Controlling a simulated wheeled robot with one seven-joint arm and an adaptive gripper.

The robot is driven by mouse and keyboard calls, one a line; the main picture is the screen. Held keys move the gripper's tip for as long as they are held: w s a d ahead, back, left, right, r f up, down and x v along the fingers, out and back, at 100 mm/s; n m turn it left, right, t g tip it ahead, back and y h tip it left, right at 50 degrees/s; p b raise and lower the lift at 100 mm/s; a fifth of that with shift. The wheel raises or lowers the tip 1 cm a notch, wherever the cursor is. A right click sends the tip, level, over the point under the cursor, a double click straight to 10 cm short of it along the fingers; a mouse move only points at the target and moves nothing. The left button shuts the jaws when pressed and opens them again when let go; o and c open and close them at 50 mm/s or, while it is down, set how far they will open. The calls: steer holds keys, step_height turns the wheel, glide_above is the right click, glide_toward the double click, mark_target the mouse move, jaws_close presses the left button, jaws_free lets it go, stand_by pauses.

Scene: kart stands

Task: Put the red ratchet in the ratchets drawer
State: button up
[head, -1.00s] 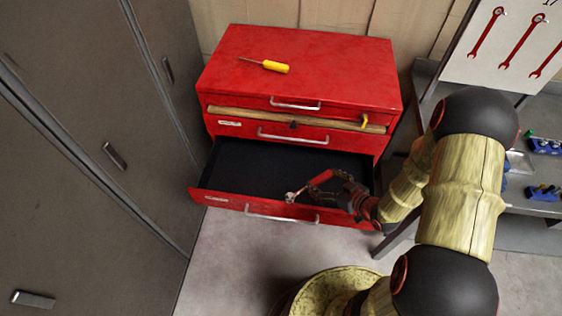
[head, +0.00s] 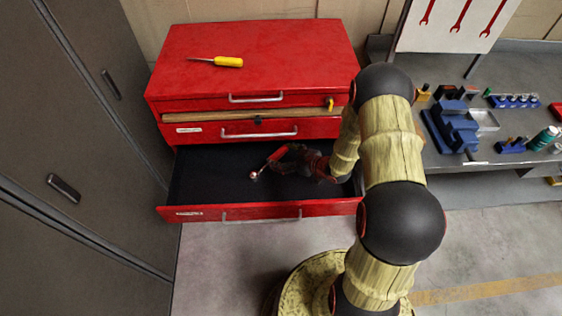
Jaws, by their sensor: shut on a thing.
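The red ratchet (head: 273,157) has a red handle and a silver head that points to the lower left. My gripper (head: 288,151) is shut on its handle. The ratchet is over the dark floor of the open bottom drawer (head: 205,213) of the red tool chest. I cannot tell whether it touches the drawer floor. The drawer has a small label on its front at the left, too small to read. The rest of the drawer that I can see is empty, and my arm hides its right end.
A yellow screwdriver (head: 228,62) lies on the chest top (head: 270,40). The upper drawers are shut. Grey lockers (head: 75,130) stand close at the left. A bench (head: 490,160) with blue holders is at the right. The floor in front is clear.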

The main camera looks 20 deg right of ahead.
steer(key=shift+w+f, duration=0.35)
steer(key=shift+f, duration=0.05)
steer(key=shift+w+d+f+b, duration=0.15)
steer(key=shift+f+b, duration=0.4)
steer(key=shift+f, duration=0.35)
steer(key=shift+w+a+f+b, duration=0.15)
steer(key=shift+f+b, duration=0.35)
steer(key=shift+f, duration=0.4)
steer(key=shift+d, duration=0.1)
steer(key=shift+f, duration=0.15)
steer(key=o, duration=1.3)
steer(key=shift+o, duration=0.2)
steer(key=p+v, duration=0.3)
steer(key=v, duration=0.9)
